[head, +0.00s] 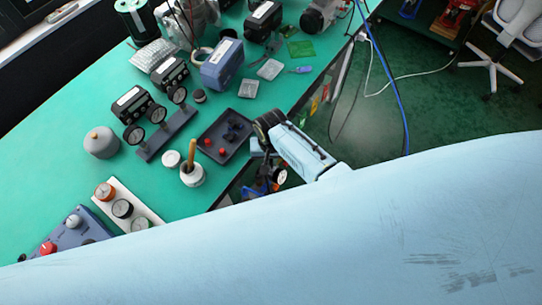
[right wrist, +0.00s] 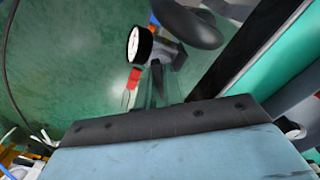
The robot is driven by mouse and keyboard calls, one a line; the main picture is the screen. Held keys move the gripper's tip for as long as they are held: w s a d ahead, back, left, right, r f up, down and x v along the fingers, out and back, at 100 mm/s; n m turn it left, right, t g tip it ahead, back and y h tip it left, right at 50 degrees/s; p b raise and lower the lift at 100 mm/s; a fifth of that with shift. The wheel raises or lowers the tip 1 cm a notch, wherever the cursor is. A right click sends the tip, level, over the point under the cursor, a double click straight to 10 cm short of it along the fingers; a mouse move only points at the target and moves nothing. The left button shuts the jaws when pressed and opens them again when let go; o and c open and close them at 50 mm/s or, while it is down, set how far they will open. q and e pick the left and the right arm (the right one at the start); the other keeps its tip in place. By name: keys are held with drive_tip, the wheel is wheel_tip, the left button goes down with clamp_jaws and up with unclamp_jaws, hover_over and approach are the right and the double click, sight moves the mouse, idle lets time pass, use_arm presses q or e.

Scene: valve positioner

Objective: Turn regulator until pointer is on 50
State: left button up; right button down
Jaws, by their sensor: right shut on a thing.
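The regulator carries a round gauge with a white face and black rim (head: 279,175), low beside the table's right edge in the head view. The gauge (right wrist: 134,45) also shows in the right wrist view, tilted and seen nearly edge-on, so I cannot read its pointer. A dark body (right wrist: 168,54) sits right of the gauge. My right gripper (head: 262,147) is at the regulator, just above the gauge in the picture. It is shut on the regulator; its fingers are mostly hidden, and I cannot tell which part they hold. My left gripper is not in view.
The green table (head: 65,190) holds a dark tray (head: 236,152) with red knobs, a white pot (head: 192,176), a gauge row (head: 165,135) and a blue box (head: 222,63). A blue cable (head: 385,75) hangs at right. My large light-blue arm link covers the lower picture.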

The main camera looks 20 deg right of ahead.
drive_tip(key=shift+m, duration=0.6)
drive_tip(key=shift+p, duration=0.3)
drive_tip(key=c, duration=1.5)
unclamp_jaws()
wheel_tip(320, 180, up, 13)
drive_tip(key=p, duration=0.4)
drive_tip(key=shift+r, duration=0.2)
